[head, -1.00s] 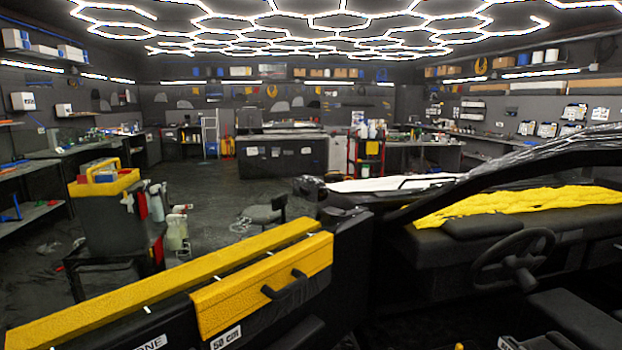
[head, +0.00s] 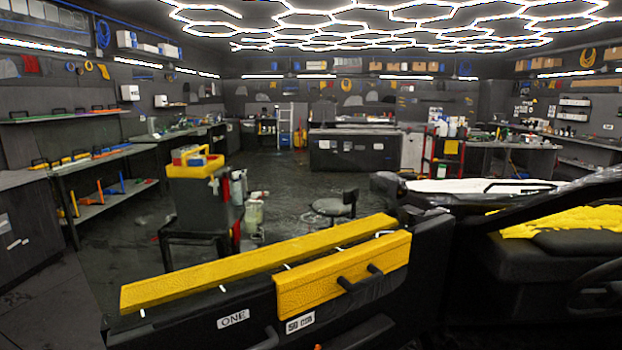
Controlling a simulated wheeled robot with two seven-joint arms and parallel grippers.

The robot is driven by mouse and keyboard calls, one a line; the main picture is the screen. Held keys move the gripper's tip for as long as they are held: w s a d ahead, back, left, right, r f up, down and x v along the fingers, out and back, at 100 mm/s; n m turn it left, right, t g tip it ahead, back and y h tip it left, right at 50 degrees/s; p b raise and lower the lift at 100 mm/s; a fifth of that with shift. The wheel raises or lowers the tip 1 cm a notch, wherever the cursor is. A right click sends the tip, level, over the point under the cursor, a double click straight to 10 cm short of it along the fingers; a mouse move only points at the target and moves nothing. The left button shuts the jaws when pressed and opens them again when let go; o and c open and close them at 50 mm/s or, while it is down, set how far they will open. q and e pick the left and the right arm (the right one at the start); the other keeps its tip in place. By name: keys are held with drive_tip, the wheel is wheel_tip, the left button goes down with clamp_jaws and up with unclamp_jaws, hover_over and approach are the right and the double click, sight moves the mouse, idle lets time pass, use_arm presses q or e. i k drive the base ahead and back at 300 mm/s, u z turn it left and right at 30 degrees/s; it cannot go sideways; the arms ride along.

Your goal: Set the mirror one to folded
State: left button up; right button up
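An open black car door (head: 350,314) stands in front of me, with a label reading "ONE" (head: 233,318) on its inner side. A yellow strip (head: 255,262) lies along its top edge, and a yellow panel (head: 345,275) with a dark handle hangs on its inner face. A small dark shape (head: 424,214) at the door's front upper corner may be the mirror. It is too dark to tell whether it is folded or out. Neither of my grippers is in view.
The car's dark interior, with a yellow cover (head: 565,221) on the dashboard, is at right. A cart (head: 203,205) with a yellow tray and spray bottles stands beyond the door. A stool (head: 336,204) is behind it. Shelving (head: 105,153) lines the left. Dark floor lies between.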

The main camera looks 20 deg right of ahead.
sight(390, 185)
drive_tip(key=u, duration=1.6)
drive_tip(key=i, duration=3.15)
drive_tip(key=z, duration=2.5)
drive_tip(key=i, duration=2.1)
drive_tip(key=z, duration=1.8)
